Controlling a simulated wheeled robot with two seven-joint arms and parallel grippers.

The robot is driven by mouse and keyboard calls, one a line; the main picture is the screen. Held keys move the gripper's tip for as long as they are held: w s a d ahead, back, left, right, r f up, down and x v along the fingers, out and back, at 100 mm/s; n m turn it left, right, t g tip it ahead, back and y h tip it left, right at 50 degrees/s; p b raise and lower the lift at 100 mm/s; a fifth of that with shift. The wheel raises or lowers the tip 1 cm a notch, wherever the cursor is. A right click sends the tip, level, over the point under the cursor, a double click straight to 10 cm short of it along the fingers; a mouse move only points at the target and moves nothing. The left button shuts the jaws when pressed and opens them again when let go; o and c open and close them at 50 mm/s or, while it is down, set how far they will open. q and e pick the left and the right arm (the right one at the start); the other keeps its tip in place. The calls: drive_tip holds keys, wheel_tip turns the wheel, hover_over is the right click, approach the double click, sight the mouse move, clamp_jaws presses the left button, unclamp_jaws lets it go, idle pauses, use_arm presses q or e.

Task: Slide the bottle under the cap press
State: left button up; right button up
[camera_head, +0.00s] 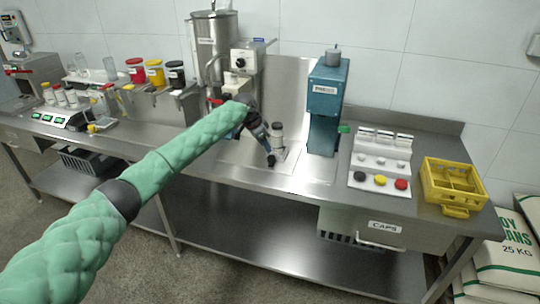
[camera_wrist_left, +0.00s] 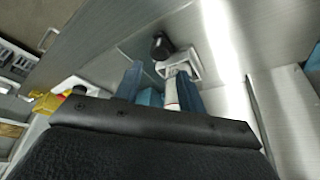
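The bottle (camera_head: 278,142), a small pale upright thing with a greyish top, stands on the steel worktop left of the cap press. The cap press (camera_head: 325,103) is a blue-green column with a grey knob on top. My left gripper (camera_head: 268,148) is low beside the bottle. In the left wrist view its two blue fingers (camera_wrist_left: 160,90) are spread apart. A pale part of the bottle (camera_wrist_left: 171,92) shows between them, close to the right finger; contact cannot be told. Its lower part is partly hidden. My right gripper is not in view.
A black knob (camera_wrist_left: 161,46) sits by a pale plate near the fingers. A steel mill (camera_head: 214,45) stands behind my left arm. Right of the press are a cap panel (camera_head: 382,160) with black, yellow and red caps and a yellow crate (camera_head: 436,192).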

sight(272, 157)
use_arm(q)
drive_tip(key=shift+p+x, duration=1.05)
drive_tip(key=shift+x, duration=2.45)
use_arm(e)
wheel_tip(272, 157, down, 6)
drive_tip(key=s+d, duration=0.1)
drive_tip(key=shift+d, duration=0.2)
use_arm(q)
drive_tip(key=shift+c, duration=0.4)
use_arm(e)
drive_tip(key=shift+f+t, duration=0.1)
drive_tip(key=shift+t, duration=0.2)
use_arm(q)
clamp_jaws()
drive_tip(key=shift+d, duration=0.1)
